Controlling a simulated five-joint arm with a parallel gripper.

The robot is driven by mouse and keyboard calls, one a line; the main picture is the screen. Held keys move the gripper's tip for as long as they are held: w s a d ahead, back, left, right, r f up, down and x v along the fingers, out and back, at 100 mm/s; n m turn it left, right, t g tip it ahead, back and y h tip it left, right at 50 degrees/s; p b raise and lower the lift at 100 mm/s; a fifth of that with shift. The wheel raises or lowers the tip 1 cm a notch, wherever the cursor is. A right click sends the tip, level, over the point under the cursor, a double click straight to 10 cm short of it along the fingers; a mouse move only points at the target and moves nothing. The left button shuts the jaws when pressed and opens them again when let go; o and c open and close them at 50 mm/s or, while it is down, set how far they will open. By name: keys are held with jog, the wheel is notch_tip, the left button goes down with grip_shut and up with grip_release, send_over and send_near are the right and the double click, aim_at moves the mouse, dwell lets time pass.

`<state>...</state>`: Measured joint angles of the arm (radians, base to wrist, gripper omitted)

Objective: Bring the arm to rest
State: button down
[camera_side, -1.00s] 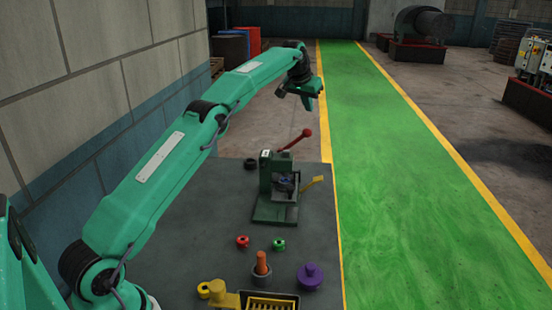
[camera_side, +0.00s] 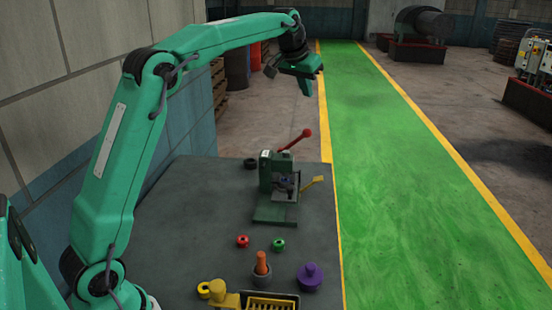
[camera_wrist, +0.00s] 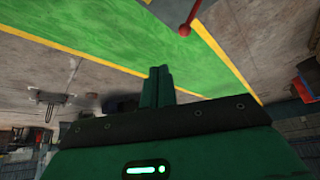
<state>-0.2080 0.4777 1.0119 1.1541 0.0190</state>
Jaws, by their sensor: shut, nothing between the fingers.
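My gripper (camera_side: 306,86) is high in the air, above and beyond the far end of the grey table (camera_side: 195,200) in the side view. Its fingers are shut with nothing between them. In the wrist view my gripper (camera_wrist: 158,72) shows its two green fingers pressed together against the floor behind. My arm reaches up from the lower left, bends at the elbow and stretches to the right. The gripper is apart from everything on the table.
On the table stand a green press (camera_side: 278,190) with a red-knobbed lever (camera_side: 295,140), a red ring (camera_side: 242,241), a green ring (camera_side: 279,244), an orange peg (camera_side: 261,262), a purple knobbed disc (camera_side: 310,276) and a yellow-slatted tray (camera_side: 270,301). A block wall (camera_side: 60,90) runs along the left.

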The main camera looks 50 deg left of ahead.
jog(key=s+d+m, duration=0.1)
jog(key=s+d, duration=0.3)
jog(key=s, duration=0.6)
jog(key=s+d, duration=0.5)
jog(key=s, duration=0.5)
jog(key=s+d+f, duration=0.2)
jog(key=s+f, duration=0.3)
jog(key=s, duration=0.4)
jog(key=s+d+f+m+h, duration=0.1)
jog(key=s+f, duration=0.5)
jog(key=s, duration=0.2)
jog(key=shift+s+d, duration=0.35)
